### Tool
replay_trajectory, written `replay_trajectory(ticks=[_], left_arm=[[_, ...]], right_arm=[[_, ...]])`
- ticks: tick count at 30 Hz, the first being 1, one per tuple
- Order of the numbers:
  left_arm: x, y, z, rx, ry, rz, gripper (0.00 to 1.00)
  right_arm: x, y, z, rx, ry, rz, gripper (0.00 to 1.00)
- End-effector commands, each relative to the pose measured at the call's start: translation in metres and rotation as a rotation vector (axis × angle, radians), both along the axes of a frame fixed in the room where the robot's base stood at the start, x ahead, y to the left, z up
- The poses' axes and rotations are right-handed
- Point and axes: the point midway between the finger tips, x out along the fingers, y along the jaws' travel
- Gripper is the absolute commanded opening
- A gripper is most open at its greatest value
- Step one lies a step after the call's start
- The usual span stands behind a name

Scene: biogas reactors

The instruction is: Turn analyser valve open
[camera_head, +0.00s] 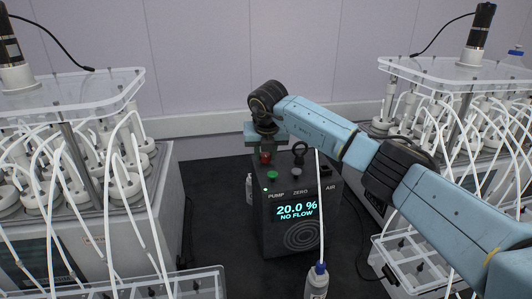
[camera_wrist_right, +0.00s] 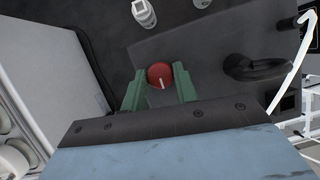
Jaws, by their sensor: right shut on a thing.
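The analyser (camera_head: 290,228) is a dark box in the middle of the head view. The knob also shows in the head view (camera_head: 265,158). My right gripper (camera_wrist_right: 160,88) is shut on the red knob, with one green finger on each side of it. The white line runs roughly along the fingers. My left gripper is not in view.
A black handle (camera_head: 300,152) stands on the analyser close to the gripper. A green button (camera_head: 272,175) and a grey button (camera_head: 296,171) are on the front top. Racks with jars and white tubes stand left (camera_head: 75,95) and right. A white bottle (camera_head: 317,281) stands in front.

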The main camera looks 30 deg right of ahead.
Motion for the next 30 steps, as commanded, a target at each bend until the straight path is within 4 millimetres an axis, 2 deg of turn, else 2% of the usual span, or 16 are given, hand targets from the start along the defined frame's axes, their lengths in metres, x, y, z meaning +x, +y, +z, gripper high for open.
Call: replay_trajectory(ticks=[18, 30], left_arm=[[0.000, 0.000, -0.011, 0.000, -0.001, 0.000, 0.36], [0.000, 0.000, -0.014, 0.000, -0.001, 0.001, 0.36]], right_arm=[[0.003, 0.003, 0.001, 0.000, -0.005, -0.558, 0.06], [0.004, 0.003, 0.001, 0.001, -0.004, -0.757, 0.06]])
